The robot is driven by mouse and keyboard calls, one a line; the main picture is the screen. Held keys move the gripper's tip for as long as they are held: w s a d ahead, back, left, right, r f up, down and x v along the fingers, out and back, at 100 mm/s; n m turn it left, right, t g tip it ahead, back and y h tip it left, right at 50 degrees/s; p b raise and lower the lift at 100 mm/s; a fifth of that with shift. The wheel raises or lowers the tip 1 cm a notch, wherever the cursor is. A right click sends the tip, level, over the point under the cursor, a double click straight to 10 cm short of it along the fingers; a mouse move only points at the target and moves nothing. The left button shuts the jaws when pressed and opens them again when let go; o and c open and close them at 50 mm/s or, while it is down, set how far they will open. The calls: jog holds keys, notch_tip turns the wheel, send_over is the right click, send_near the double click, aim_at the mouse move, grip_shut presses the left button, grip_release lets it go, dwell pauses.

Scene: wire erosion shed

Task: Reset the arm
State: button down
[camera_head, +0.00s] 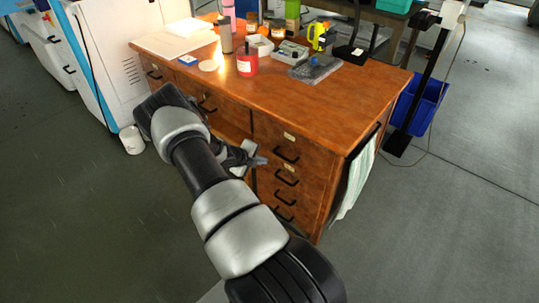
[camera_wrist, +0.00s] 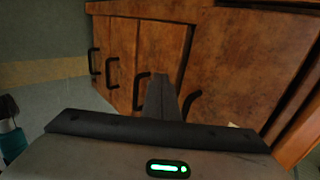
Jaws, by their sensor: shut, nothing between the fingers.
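My arm reaches from the bottom of the head view up and left to the front of a wooden desk (camera_head: 330,95), then bends back right at the wrist. My gripper (camera_head: 261,160) is in front of the desk's drawers. In the wrist view my gripper (camera_wrist: 163,88) shows its dark fingers together, with nothing held. The drawer fronts with black handles (camera_wrist: 142,90) lie beyond the fingers. I cannot tell the exact gap between fingertips and desk. Part of the desk front is hidden behind my arm.
The desk top holds a red jar (camera_head: 247,65), a yellow item (camera_head: 317,36) and a dark tray (camera_head: 316,70). A white towel (camera_head: 357,178) hangs on its right side. A blue bin (camera_head: 424,103) and white bucket (camera_head: 132,140) stand nearby. Floor at left is free.

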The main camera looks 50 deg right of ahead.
jog(key=p+v, duration=0.1)
jog(key=v, duration=0.7)
jog(key=shift+a+r+p, duration=0.2)
jog(key=shift+r+p, duration=0.1)
jog(key=shift+p, duration=0.05)
jog(key=shift+w, duration=0.15)
jog(key=a+r+m+y, duration=0.1)
jog(key=a+r+m, duration=0.3)
jog(key=r+m, duration=0.45)
jog(key=a+r+m+y, duration=0.1)
jog(key=a+r+m, duration=0.45)
jog(key=r, duration=0.65)
jog(key=s+a+r+m+t+y, duration=0.1)
jog(key=s+a+r+m, duration=0.2)
jog(key=a+r+m, duration=0.3)
jog(key=s+a+r+m+t+y, duration=0.1)
jog(key=s+a+r+m+y, duration=0.1)
jog(key=s+a+r+m, duration=0.4)
jog(key=s+a+r+m+t+y, duration=0.3)
jog(key=s+a+r+m+y, duration=0.1)
jog(key=s+a+r+m, duration=0.75)
notch_tip(320, 180, up, 18)
jog(key=s+a+p, duration=0.1)
jog(key=a+p, duration=0.1)
jog(key=p, duration=1.8)
jog(key=shift+r+n, duration=0.25)
jog(key=shift+n, duration=0.1)
